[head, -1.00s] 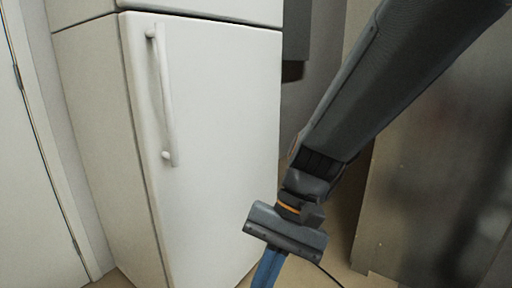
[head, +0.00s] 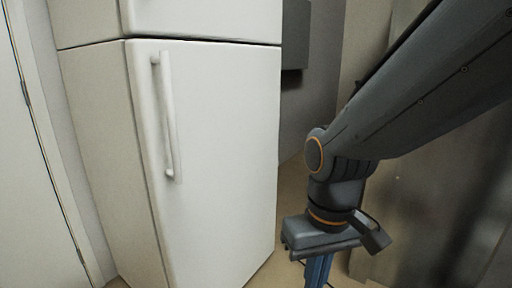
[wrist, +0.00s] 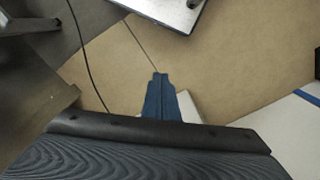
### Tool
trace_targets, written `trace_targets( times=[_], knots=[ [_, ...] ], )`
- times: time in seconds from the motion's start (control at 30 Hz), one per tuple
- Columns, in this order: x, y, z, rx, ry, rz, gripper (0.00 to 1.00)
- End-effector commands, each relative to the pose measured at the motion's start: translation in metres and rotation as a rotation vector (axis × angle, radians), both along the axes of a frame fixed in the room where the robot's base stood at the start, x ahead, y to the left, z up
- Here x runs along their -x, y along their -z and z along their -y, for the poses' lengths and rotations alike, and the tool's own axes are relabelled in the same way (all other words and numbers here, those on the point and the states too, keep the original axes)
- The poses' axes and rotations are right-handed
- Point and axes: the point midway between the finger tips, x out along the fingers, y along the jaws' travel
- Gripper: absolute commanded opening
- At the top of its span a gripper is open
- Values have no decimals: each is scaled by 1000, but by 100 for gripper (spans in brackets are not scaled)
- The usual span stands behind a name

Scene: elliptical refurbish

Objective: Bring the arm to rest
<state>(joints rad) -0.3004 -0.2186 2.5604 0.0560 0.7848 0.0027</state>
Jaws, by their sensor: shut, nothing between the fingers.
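My gripper (head: 318,272) hangs from my arm at the lower right of the head view and points down. Its blue fingers run out of the bottom edge there. In the wrist view the fingers (wrist: 161,92) lie together with nothing between them, above a tan floor. My arm comes in from the upper right and bends at the wrist. The gripper is apart from the fridge, to the right of its door.
A white fridge (head: 215,150) with a long vertical handle (head: 168,115) stands left of my arm, its doors shut. A white door (head: 30,200) is at the far left. A grey-brown panel (head: 425,215) stands behind my arm. Tan floor (wrist: 235,75) shows below. A thin dark cable (wrist: 88,60) crosses it.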

Motion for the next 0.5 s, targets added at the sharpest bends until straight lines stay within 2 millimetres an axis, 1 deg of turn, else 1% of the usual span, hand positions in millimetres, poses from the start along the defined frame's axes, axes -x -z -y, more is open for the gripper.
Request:
trace_targets(
  times=[0.03,0.17,0.5],
  knots=[
    [1,-11,5,2,16,-2,0],
    [1,-30,18,9,59,-3,0],
    [4,-80,60,27,183,-8,0]
  ],
)
